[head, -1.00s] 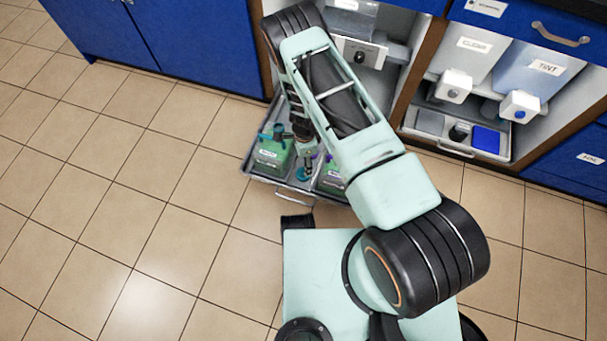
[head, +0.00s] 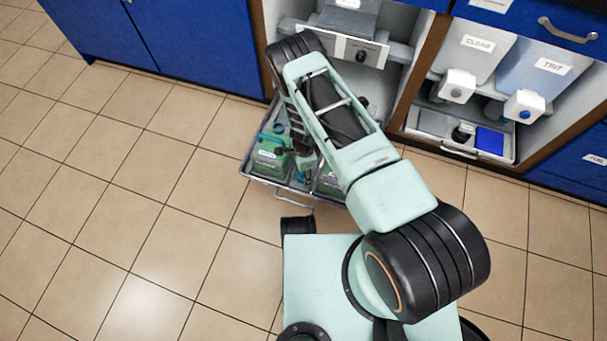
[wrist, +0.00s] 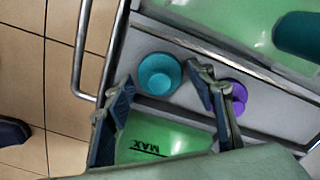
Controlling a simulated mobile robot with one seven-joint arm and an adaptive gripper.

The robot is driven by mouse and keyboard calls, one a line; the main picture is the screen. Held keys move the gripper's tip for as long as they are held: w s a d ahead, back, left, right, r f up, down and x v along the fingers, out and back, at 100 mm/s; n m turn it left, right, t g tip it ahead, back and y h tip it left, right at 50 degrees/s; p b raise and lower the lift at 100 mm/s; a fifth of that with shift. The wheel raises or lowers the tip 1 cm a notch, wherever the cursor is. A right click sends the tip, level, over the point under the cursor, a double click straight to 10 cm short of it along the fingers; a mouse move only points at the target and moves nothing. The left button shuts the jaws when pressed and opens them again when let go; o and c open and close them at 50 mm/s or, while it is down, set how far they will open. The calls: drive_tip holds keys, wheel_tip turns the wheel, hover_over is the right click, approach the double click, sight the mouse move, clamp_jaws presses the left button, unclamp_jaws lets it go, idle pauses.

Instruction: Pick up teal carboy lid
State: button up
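The teal lid (wrist: 158,73) is a round, cup-like piece lying in the drawer tray, in the strip between two green carboys. It shows as a small teal patch in the head view (head: 303,173). My gripper (wrist: 160,78) is open and empty; in the wrist view its two fingertips appear on either side of the lid, without clear contact. How far above the lid they are, I cannot tell. A green carboy marked MAX (wrist: 165,142) is partly hidden by my gripper. Another green carboy (wrist: 225,20) lies at the top. In the head view my arm hides much of the tray.
A purple lid (wrist: 237,96) lies close beside the right finger. A teal part (wrist: 300,36) sticks out over the upper carboy. The tray's metal handle (wrist: 84,60) is at left. Open tiled floor (head: 130,200) lies left of the tray. Cabinets (head: 215,45) stand behind.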

drive_tip(key=c, duration=0.5)
drive_tip(key=shift+r, duration=0.1)
